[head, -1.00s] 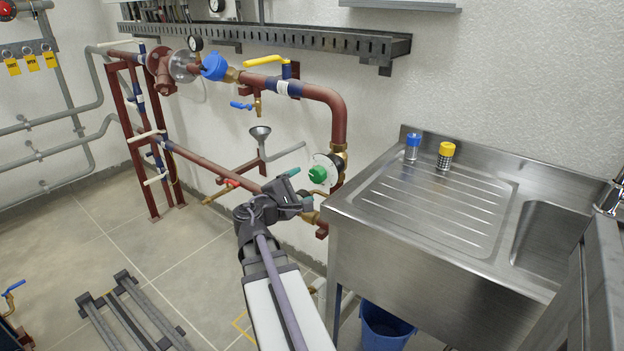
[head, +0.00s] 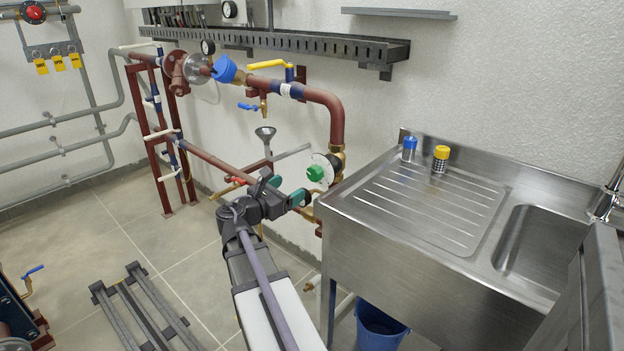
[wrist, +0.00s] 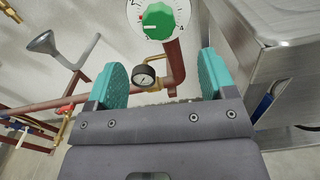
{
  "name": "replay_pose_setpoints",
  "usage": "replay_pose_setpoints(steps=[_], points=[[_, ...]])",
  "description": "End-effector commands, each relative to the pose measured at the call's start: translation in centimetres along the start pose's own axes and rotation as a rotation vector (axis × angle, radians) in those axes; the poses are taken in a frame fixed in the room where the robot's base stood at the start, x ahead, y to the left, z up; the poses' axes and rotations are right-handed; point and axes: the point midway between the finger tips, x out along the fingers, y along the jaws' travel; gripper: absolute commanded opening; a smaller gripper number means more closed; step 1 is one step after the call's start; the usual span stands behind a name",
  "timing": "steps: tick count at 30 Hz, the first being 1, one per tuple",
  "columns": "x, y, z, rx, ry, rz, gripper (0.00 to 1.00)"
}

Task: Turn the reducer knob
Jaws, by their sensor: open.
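The reducer knob (head: 316,173) is green, on a round white numbered dial, on the red pipe left of the sink. In the wrist view the green knob (wrist: 158,20) and its dial show at the top, cut by the frame edge, beyond the fingertips and between their lines. My gripper (head: 287,190) is just left of and below the knob in the head view, apart from it. Its two teal finger pads (wrist: 162,78) are spread with nothing between them.
The steel sink unit (head: 400,239) stands close on the right. A pressure gauge (wrist: 145,76) on the pipe shows between the fingers. A funnel (head: 265,133) and red pipes are to the left. A blue bucket (head: 378,328) is under the sink. Floor at the left is partly clear.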

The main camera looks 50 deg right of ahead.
Motion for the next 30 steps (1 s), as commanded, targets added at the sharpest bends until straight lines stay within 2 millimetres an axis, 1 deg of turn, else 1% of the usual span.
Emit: replay_pose_setpoints(steps=[2,5,8,12,15,18,22,28,29,30], points=[[0.1,0.0,0.0,-0.007,0.0,0.0,0.77],[0.8,0.0,0.0,-0.005,0.0,-0.001,0.77],[2.6,0.1,0.0,-0.004,0.0,-0.002,0.77],[6.0,0.1,0.0,-0.003,0.0,-0.003,0.77],[8.3,0.1,0.0,-0.003,0.0,-0.002,0.77],[9.9,0.1,0.0,-0.002,0.0,-0.001,0.77],[10.8,0.0,0.0,-0.002,0.0,0.0,0.77],[10.8,0.0,0.0,-0.002,0.0,0.001,0.77],[10.8,0.0,0.0,-0.002,0.0,0.001,0.76],[10.8,0.0,0.0,-0.002,0.0,0.001,0.72]])
